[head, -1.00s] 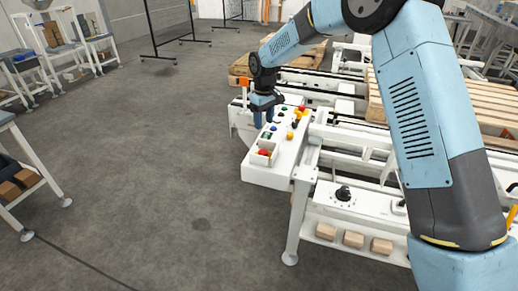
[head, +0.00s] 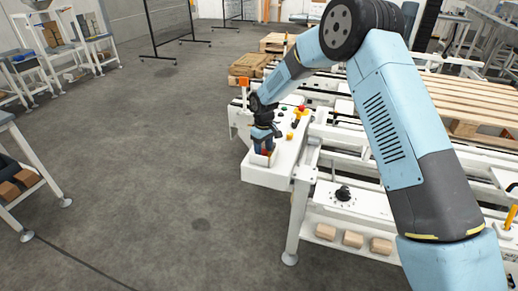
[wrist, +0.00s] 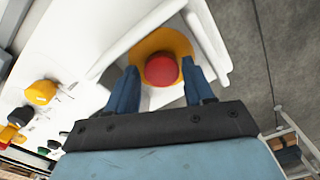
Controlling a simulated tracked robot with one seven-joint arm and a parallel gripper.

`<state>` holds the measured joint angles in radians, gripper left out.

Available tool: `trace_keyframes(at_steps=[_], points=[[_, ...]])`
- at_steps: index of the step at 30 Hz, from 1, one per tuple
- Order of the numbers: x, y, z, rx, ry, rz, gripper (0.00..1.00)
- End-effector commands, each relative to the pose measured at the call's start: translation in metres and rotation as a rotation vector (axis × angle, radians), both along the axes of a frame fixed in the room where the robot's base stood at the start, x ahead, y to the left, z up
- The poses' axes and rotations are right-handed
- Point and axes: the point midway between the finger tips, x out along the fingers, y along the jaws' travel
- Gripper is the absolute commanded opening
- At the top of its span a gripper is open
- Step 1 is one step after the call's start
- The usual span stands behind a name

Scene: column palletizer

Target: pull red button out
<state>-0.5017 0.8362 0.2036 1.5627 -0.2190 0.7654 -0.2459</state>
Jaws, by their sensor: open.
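The red button (wrist: 161,70) is a round red cap on a yellow base (wrist: 150,43), with white guard walls on both sides in the wrist view. My gripper (wrist: 162,78) is open, with one blue finger on each side of the red cap. I cannot tell whether the fingers touch it. In the head view my gripper (head: 264,158) points down over the near end of the white control panel (head: 265,179). A little red of the button (head: 265,153) shows there between the fingers, and the rest is hidden.
Yellow, black, red and green controls (wrist: 41,92) stand on the panel beside my gripper. White guard walls (wrist: 207,40) rise close to the fingers. A conveyor frame (head: 330,150) and wooden pallets (head: 470,97) lie to the right.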

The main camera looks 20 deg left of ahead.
Motion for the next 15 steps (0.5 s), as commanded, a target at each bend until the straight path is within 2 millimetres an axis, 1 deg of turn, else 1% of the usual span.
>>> trace_keyframes(at_steps=[3, 10, 15], points=[[-0.0002, 0.0001, -0.0030, 0.000, 0.000, 0.000, 0.52], [-0.0002, 0.0002, -0.0029, 0.000, 0.000, 0.000, 0.51], [-0.0001, 0.0003, -0.0027, 0.000, 0.000, 0.000, 0.35]])
